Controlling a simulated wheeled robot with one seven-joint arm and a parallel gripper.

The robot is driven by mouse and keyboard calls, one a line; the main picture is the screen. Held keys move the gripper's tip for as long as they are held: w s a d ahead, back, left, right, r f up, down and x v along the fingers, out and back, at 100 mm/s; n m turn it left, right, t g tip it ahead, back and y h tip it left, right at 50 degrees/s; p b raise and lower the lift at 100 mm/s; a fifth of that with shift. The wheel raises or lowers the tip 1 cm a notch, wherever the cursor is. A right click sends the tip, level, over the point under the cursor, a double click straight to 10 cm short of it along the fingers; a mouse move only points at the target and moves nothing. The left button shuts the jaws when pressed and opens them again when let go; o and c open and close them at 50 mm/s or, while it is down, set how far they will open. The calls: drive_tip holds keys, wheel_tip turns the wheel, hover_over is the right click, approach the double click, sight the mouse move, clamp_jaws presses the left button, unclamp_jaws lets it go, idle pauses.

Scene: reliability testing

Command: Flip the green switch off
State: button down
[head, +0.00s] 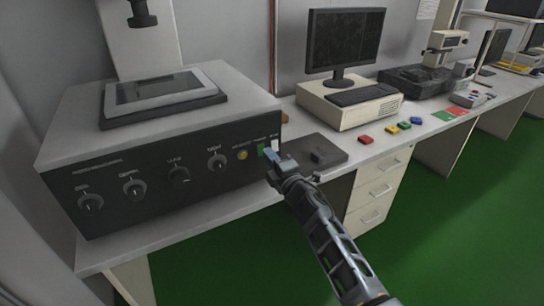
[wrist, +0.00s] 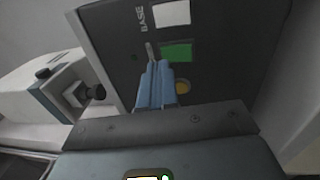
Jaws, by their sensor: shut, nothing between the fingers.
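The green switch (head: 261,149) is a small green rectangle at the right end of the black front panel of a large machine. It also shows in the wrist view (wrist: 177,51), between a white rectangle (wrist: 172,12) and a round yellow button (wrist: 182,87). My gripper (head: 268,156) is just in front of the panel's right end. In the wrist view its blue fingers (wrist: 155,68) are shut together and empty, with their tips just left of and below the green switch. I cannot tell whether the tips touch the panel.
The machine's panel (head: 130,200) carries several black knobs. A dark flat box (head: 325,152) lies on the bench right of the gripper. Further right are a computer (head: 345,105), several small coloured blocks and other instruments. The green floor (head: 450,230) is open in front.

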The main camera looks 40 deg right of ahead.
drive_tip(key=r+p+v, duration=0.1)
drive_tip(key=v, duration=1)
drive_tip(key=shift+r+p, duration=0.35)
drive_tip(key=shift+r, duration=0.2)
drive_tip(key=shift+s, duration=0.1)
drive_tip(key=s+a+f+m+g+y, duration=0.1)
drive_tip(key=s+a+m+y, duration=0.15)
drive_tip(key=s+a, duration=0.65)
drive_tip(key=s+a+f+m+y, duration=0.1)
drive_tip(key=s+a+m, duration=0.4)
drive_tip(key=s, duration=0.6)
drive_tip(key=s+a+r+m+g+y, duration=0.1)
drive_tip(key=s+a+r+m, duration=0.2)
drive_tip(key=s, duration=0.5)
drive_tip(key=s+a+r+m+g+y, duration=0.1)
drive_tip(key=s+a+r+m, duration=0.3)
drive_tip(key=s, duration=0.5)
wheel_tip(320, 180, up, 3)
drive_tip(key=shift+s+a+f+g, duration=0.1)
drive_tip(key=shift+s+a+g, duration=0.15)
drive_tip(key=shift+a+g, duration=0.2)
